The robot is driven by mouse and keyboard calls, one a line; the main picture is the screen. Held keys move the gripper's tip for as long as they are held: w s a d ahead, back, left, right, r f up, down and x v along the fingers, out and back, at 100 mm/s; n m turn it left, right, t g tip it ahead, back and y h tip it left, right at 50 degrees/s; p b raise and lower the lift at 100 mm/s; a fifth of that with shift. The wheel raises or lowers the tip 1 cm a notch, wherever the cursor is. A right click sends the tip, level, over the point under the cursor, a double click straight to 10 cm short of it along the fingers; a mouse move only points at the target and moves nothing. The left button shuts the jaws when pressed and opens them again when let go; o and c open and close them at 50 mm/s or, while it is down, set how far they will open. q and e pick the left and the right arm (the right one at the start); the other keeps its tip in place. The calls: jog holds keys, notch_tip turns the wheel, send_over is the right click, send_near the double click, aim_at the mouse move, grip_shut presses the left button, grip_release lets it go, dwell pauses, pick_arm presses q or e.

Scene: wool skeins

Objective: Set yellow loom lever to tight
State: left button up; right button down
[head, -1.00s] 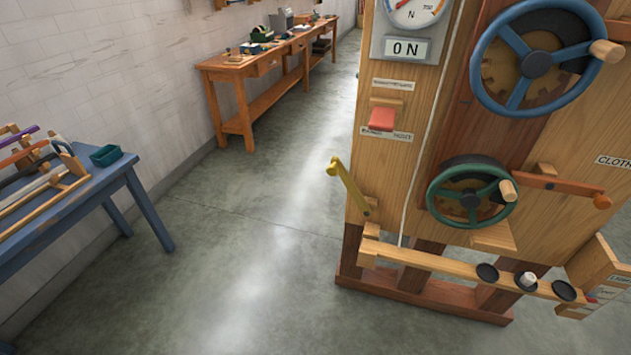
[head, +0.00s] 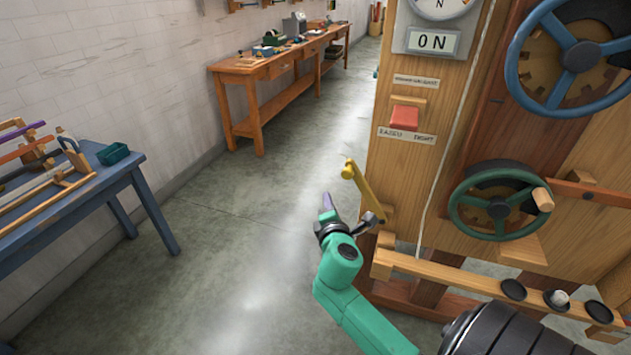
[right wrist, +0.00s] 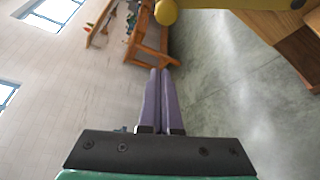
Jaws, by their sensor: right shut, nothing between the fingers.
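The yellow lever (head: 362,190) sticks out from the left edge of the wooden loom (head: 425,165). It slants up and to the left, with its round knob at the upper end. My right gripper (head: 327,200) is shut and empty, just left of the lever and a little below the knob, with its purple fingers pointing up. In the right wrist view the closed fingers (right wrist: 160,75) lie below the lever's knob (right wrist: 166,12), with a gap showing between them. The lever's bar runs along the top edge there. My left gripper is not in view.
The loom also carries a red block (head: 404,117) between two small labels, a green handwheel (head: 499,207), a blue handwheel (head: 580,57) and a low wooden rail (head: 450,277). A blue table (head: 95,180) stands at left, a wooden bench (head: 250,85) behind. The floor between is clear.

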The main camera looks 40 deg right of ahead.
jog(key=shift+d, duration=0.1)
jog(key=w+d+p, duration=0.1)
jog(key=w+d, duration=0.4)
jog(key=d, duration=0.2)
jog(key=shift+w+d+p, duration=0.15)
jog(key=shift+d+p, duration=0.15)
jog(key=shift+p, duration=0.05)
jog(key=shift+w+f, duration=0.1)
jog(key=shift+f, duration=0.05)
